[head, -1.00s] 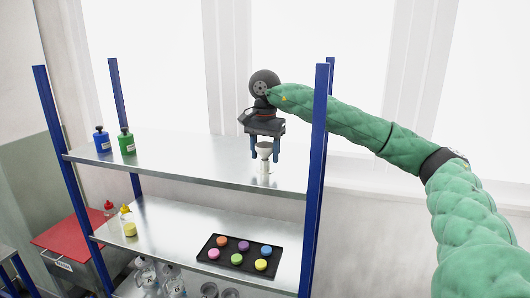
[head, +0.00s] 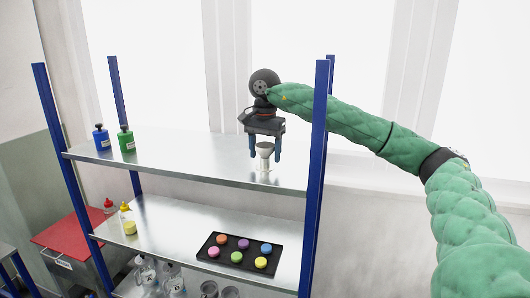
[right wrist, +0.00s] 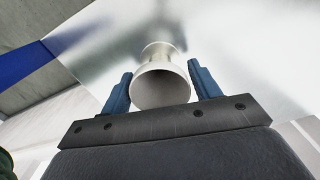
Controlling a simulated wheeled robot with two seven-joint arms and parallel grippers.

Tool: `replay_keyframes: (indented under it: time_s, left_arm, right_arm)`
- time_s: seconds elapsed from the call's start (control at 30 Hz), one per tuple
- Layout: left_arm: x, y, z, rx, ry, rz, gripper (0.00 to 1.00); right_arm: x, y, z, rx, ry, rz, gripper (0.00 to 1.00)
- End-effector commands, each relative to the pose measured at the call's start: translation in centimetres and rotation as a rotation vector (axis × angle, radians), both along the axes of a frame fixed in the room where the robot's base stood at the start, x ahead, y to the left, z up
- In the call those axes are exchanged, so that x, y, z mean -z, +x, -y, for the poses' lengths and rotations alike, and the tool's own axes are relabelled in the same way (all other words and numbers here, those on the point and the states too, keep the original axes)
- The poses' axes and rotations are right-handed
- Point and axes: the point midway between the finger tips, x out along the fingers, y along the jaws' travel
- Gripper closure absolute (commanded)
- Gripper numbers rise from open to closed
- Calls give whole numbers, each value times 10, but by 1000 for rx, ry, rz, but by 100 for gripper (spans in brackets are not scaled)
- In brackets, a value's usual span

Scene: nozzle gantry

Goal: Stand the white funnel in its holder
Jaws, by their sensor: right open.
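The white funnel (head: 265,149) is upright on the top shelf near its right end, wide mouth up. Below it shows a pale stem or holder (head: 265,165); I cannot tell where one ends and the other begins. My right gripper (head: 265,154) points down over the funnel, its two blue fingers on either side of it. In the right wrist view, the funnel (right wrist: 161,88) sits between the open fingers (right wrist: 159,85), with a gap visible on each side. My left gripper is not in view.
The steel top shelf (head: 190,158) carries a blue bottle (head: 102,139) and a green bottle (head: 126,141) at left. A blue post (head: 317,120) stands close to my right arm. The lower shelf holds a black tray (head: 210,257) with several coloured discs.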

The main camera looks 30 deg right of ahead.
Motion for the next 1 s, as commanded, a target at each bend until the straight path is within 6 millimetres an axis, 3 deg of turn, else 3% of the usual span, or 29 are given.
replay_keyframes:
  time_s: [1.0]
  left_arm:
    - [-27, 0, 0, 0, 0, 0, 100]
  right_arm:
    - [-67, 0, 0, 0, 1, 1, 38]
